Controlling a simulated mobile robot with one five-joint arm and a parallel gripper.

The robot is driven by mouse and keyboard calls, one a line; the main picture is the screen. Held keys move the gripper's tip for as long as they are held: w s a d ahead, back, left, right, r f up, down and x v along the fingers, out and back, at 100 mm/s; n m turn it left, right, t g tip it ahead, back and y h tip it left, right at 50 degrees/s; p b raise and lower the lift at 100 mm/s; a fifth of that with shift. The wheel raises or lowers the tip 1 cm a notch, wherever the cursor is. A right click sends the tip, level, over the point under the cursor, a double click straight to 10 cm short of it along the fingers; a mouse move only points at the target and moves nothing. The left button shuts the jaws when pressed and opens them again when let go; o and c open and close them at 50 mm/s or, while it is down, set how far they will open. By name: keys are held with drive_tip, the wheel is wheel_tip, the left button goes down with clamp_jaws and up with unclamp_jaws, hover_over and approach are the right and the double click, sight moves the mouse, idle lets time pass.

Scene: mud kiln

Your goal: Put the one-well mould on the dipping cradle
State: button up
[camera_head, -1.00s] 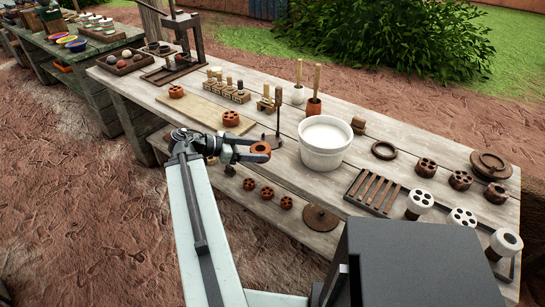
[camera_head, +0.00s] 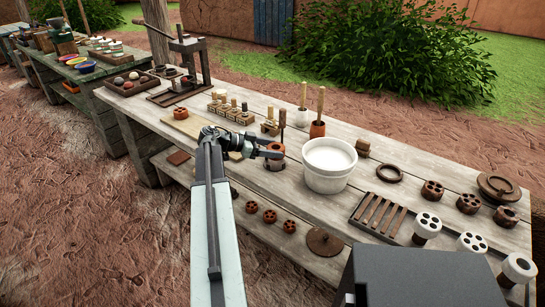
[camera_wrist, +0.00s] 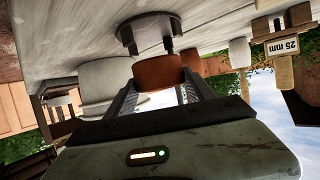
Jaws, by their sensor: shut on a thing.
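The one-well mould, a round orange-brown piece (camera_head: 275,149), sits between the jaws of my gripper (camera_head: 270,148). My gripper is shut on it; the mould also shows in the wrist view (camera_wrist: 158,72). The dark stand with an upright rod, which looks like the dipping cradle (camera_head: 275,164), is right below the mould. In the upside-down wrist view the cradle's round dark base (camera_wrist: 148,34) is on the bench, close to the mould. I cannot tell whether mould and cradle touch.
A white bucket of pale liquid (camera_head: 329,164) stands just right of my gripper. Stamps (camera_head: 231,111) and an orange pot with a wooden handle (camera_head: 317,129) are behind. A slatted rack (camera_head: 378,215) and several moulds lie to the right.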

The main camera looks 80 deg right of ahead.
wheel_tip(320, 180, down, 4)
drive_tip(key=b, duration=0.4)
drive_tip(key=shift+r, duration=0.25)
drive_tip(key=shift+f, duration=0.15)
drive_tip(key=o, duration=1.6)
